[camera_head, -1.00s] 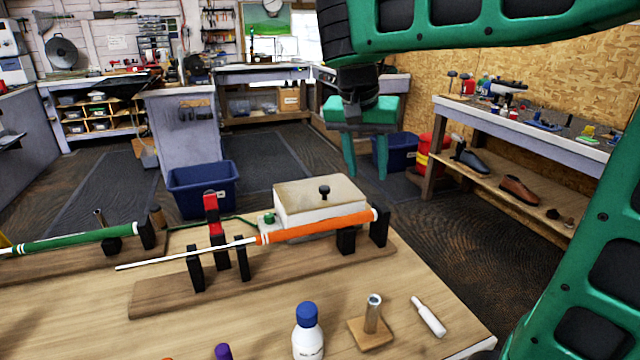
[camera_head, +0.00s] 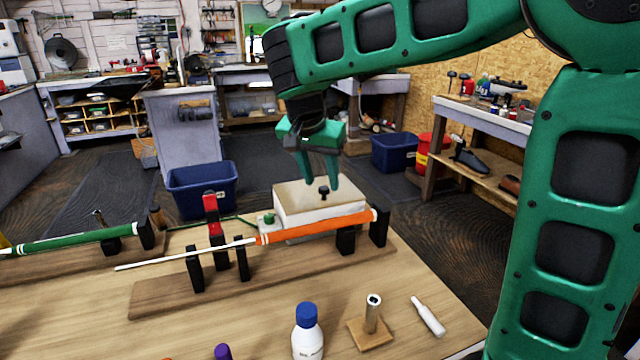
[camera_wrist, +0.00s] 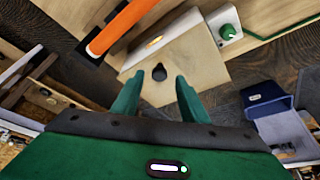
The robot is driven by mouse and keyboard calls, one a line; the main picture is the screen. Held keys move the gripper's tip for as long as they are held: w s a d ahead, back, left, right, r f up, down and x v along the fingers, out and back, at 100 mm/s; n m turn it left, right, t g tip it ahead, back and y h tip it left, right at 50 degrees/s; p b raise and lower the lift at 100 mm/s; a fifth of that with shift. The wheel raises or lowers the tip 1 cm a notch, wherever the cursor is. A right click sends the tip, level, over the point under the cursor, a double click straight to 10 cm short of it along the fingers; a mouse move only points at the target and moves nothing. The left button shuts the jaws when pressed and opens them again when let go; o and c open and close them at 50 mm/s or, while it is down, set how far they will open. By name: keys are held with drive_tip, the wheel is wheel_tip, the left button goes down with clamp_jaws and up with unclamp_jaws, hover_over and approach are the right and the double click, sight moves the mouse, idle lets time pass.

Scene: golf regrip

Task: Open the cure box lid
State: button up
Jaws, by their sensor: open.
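The cure box (camera_head: 300,218) is a pale box behind the club stand, with a flat beige lid (camera_head: 294,193) that is shut. A small black knob (camera_head: 324,193) stands on the lid. My gripper (camera_head: 322,187) is open and points down over the lid, its two green fingers apart around the knob's position. In the wrist view the knob (camera_wrist: 159,72) shows just beyond and between the fingertips (camera_wrist: 158,80), with the lid (camera_wrist: 195,62) behind it. I cannot tell how far above the knob the fingertips are.
A club with an orange grip (camera_head: 318,226) lies on black supports in front of the box. A green knob (camera_head: 269,218) is at the box's left. A blue bin (camera_head: 203,190) stands behind left. A bottle (camera_head: 308,335) and a wooden stand with a metal tube (camera_head: 372,315) are nearer.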

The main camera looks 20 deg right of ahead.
drive_tip(key=shift+x, duration=1.05)
